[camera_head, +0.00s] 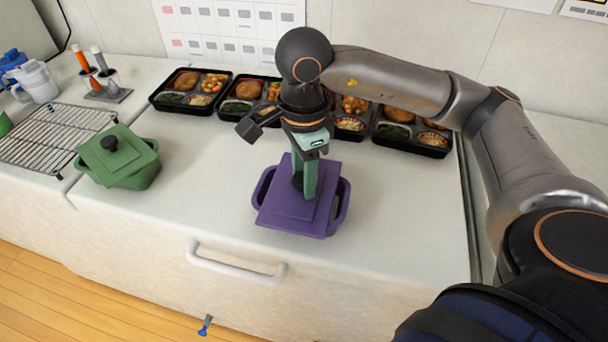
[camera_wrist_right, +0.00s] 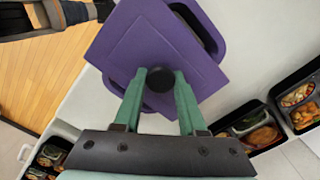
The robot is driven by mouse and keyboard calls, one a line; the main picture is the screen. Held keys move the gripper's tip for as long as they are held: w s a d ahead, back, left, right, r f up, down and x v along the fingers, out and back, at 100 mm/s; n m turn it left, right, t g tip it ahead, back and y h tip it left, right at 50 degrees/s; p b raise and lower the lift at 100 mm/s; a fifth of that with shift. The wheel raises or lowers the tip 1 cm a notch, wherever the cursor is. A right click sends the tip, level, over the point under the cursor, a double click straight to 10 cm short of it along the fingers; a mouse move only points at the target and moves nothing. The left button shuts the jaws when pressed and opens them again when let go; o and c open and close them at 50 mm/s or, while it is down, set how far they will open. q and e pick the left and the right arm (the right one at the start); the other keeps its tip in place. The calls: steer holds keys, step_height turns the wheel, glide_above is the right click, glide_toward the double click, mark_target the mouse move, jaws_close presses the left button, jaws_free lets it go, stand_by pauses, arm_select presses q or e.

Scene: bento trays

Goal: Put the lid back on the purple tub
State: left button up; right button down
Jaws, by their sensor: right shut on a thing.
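The purple tub (camera_head: 342,206) stands on the counter near its front edge. Its purple lid (camera_head: 283,211) lies over the top of the tub, turned so its corners do not line up with the rim. Parts of the tub show past the lid's edges in the right wrist view (camera_wrist_right: 205,33). My right gripper (camera_head: 304,188) comes down from above and is shut on the lid's round black knob (camera_wrist_right: 160,79), with a green finger on each side. Whether the lid rests on the rim or hangs just above it, I cannot tell. My left gripper is not in view.
A green lidded tub (camera_head: 131,176) stands to the left, beside a wire rack (camera_head: 62,134). Several black bento trays (camera_head: 413,144) line the back of the counter. The counter to the right of the purple tub is clear.

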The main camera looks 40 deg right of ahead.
stand_by(0.3)
steer(key=shift+c, duration=2)
jaws_free()
steer(key=shift+o, duration=0.4)
steer(key=o, duration=0.3)
steer(key=shift+r, duration=0.1)
steer(key=shift+r+p, duration=2.2)
steer(key=shift+r, duration=1.2)
jaws_close()
